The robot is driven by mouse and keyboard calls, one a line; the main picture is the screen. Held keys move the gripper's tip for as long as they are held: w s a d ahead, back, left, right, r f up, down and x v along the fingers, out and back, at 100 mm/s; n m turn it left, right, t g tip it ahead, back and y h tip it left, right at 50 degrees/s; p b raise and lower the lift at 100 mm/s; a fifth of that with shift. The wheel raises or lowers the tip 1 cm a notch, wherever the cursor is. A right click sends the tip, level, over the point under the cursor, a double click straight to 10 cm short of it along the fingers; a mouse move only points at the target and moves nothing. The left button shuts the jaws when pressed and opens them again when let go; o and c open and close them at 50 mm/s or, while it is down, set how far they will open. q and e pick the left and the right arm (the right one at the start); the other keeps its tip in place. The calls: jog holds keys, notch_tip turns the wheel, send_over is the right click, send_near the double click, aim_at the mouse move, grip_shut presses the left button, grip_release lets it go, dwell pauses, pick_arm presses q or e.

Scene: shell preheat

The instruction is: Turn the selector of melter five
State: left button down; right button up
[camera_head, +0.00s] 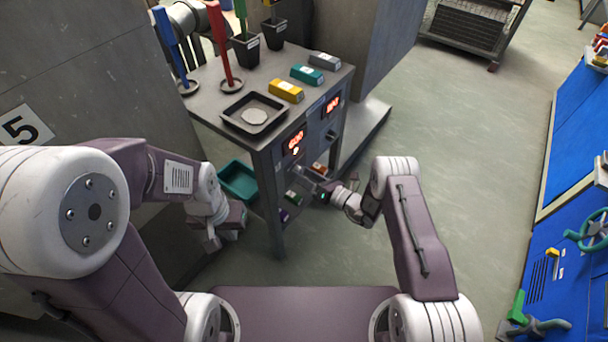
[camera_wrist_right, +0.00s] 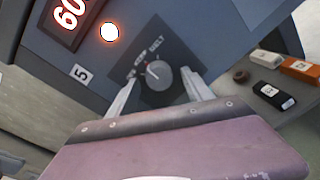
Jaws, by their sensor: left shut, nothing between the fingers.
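My left gripper (camera_head: 222,238) is shut and empty, low at left.
A lit red display (camera_head: 295,141) and glowing lamp (camera_wrist_right: 109,32) are on the panel. The table top holds a dark tray (camera_head: 254,113) and yellow, teal and grey blocks. A teal bin (camera_head: 238,181) stands beside the table. A lower shelf holds small blocks. Floor at right is clear.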

jog(key=p+v, duration=0.2)
jog(key=v, duration=0.7)
dwell(0.4)
